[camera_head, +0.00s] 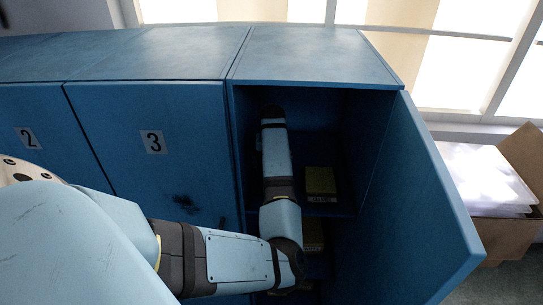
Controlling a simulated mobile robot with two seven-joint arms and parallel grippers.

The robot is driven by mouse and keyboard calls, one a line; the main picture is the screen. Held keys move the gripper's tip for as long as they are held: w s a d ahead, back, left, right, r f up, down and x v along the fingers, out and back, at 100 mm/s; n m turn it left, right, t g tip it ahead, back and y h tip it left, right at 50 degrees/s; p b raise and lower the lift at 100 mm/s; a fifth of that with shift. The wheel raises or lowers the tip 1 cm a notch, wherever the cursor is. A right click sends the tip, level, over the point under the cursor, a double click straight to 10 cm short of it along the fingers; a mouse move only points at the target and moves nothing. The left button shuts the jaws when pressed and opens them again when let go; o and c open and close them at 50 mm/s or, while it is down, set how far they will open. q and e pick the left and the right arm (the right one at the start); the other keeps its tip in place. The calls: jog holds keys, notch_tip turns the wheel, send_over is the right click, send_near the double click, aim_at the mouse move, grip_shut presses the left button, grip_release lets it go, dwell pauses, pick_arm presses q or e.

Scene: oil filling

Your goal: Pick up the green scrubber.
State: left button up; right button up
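An olive-green block (320,181), which looks like the green scrubber, sits on the upper shelf inside the open blue locker. Its lower front edge carries a pale, unreadable label. My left arm comes in from the left, bends in front of the locker and reaches inside. Its dark far end (272,113) is deep in the locker, to the left of and beyond the block, apart from it in the picture. The fingers cannot be made out, and nothing is visibly held. My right gripper is out of view.
The open locker door (425,210) stands to the right of the compartment. A brownish object (313,235) lies on a lower shelf, partly behind my arm. Closed locker 3 (150,115) is to the left. A cardboard box (525,165) with white contents stands at right.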

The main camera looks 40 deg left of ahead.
pick_arm(q)
notch_tip(320, 180, down, 3)
jog(key=shift+a+f, duration=0.1)
jog(key=shift+f, duration=0.1)
notch_tip(320, 180, down, 5)
jog(key=shift+s+r+p, duration=0.1)
jog(key=shift+s+p, duration=0.05)
jog(key=shift+p, duration=0.8)
jog(key=shift+f, duration=0.3)
jog(key=shift+c, duration=0.8)
jog(key=c, duration=0.8)
